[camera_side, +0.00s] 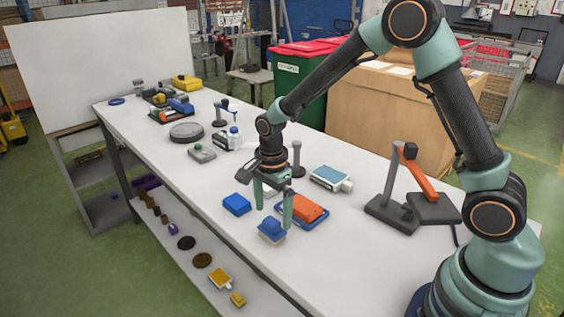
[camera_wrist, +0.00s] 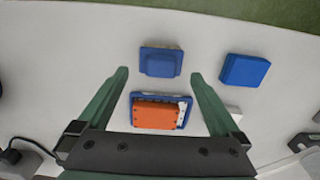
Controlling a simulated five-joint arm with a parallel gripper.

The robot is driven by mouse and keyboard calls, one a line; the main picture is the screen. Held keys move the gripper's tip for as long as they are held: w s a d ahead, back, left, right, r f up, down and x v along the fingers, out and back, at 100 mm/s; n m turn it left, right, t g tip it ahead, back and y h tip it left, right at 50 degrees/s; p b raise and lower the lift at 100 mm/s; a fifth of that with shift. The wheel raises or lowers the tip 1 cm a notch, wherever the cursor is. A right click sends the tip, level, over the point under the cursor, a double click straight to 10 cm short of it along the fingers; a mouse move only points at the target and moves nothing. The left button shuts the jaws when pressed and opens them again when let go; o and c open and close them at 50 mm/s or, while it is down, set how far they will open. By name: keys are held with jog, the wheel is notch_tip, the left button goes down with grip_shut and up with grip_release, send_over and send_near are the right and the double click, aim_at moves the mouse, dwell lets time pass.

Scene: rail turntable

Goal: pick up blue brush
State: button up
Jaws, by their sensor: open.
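The blue brush (camera_side: 271,227) has a blue top and a pale, beige underside. It rests on the white table close to the front edge. In the wrist view the brush (camera_wrist: 160,62) shows ahead, lined up with the gap between the fingers. My gripper (camera_side: 273,203) is open and empty, pointing down above the table beside the brush. In the wrist view its two green fingers (camera_wrist: 160,76) are spread wide, with the orange block (camera_wrist: 154,115) on its blue tray (camera_wrist: 184,122) seen between them.
A plain blue block (camera_side: 237,204) sits left of the brush. A blue-topped white item (camera_side: 331,178) and a dark stand with an orange arm (camera_side: 418,177) are to the right. A grey disc (camera_side: 186,132) lies farther back. The table's front edge is close to the brush.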

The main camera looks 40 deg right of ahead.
aim_at(272, 221)
notch_tip(272, 221, down, 5)
jog(key=shift+a+r, duration=0.1)
jog(key=shift+a, duration=0.05)
jog(key=c, duration=1.2)
jog(key=shift+r, duration=0.15)
notch_tip(272, 221, up, 20)
jog(key=o, duration=0.7)
jog(key=c, duration=0.5)
